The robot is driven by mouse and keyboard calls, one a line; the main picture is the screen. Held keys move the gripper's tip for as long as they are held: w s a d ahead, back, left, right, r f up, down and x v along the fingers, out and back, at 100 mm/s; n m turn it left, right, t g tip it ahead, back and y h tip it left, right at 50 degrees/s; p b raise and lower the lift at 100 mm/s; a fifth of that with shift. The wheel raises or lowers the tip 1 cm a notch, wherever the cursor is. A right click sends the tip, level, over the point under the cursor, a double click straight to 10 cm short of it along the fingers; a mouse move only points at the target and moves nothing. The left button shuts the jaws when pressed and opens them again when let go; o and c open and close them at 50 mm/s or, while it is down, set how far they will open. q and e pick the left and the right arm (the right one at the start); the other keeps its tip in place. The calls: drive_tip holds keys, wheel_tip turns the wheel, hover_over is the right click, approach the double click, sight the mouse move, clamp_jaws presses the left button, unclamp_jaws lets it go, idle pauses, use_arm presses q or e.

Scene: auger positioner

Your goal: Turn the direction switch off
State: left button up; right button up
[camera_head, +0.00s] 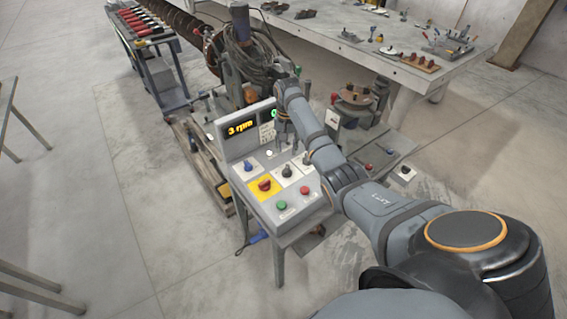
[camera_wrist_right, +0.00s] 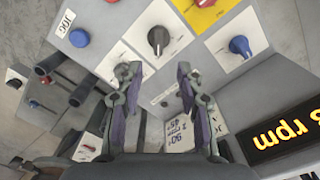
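The control panel (camera_head: 250,180) carries several knobs and buttons; I cannot read which is labelled as the direction switch. A black rotary knob (camera_head: 287,171) sits on a white plate near its middle and shows in the right wrist view (camera_wrist_right: 158,38). A blue knob (camera_head: 248,166) sits to its left and appears at the right of the wrist view (camera_wrist_right: 240,46). My right gripper (camera_head: 284,143) is above the panel's back part. In the wrist view its fingers (camera_wrist_right: 157,78) are apart and empty, with the black knob beyond their gap. My left gripper is out of view.
A red knob on a yellow plate (camera_head: 265,185), a green button (camera_head: 282,205) and a red button (camera_head: 304,190) lie toward the panel's front. A lit "3 rpm" display (camera_head: 240,128) rises behind. A workbench (camera_head: 360,50) with parts stands farther back.

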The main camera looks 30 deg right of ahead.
drive_tip(key=p, duration=0.1)
hover_over(287, 168)
drive_tip(key=f, duration=0.4)
drive_tip(key=shift+s+f, duration=0.2)
drive_tip(key=shift+s, duration=0.15)
drive_tip(key=f, duration=0.4)
drive_tip(key=shift+w+f, duration=0.35)
drive_tip(key=shift+f, duration=0.35)
drive_tip(key=shift+s, duration=0.1)
drive_tip(key=shift+c, duration=0.4)
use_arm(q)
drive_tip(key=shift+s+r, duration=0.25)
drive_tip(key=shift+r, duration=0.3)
use_arm(e)
clamp_jaws()
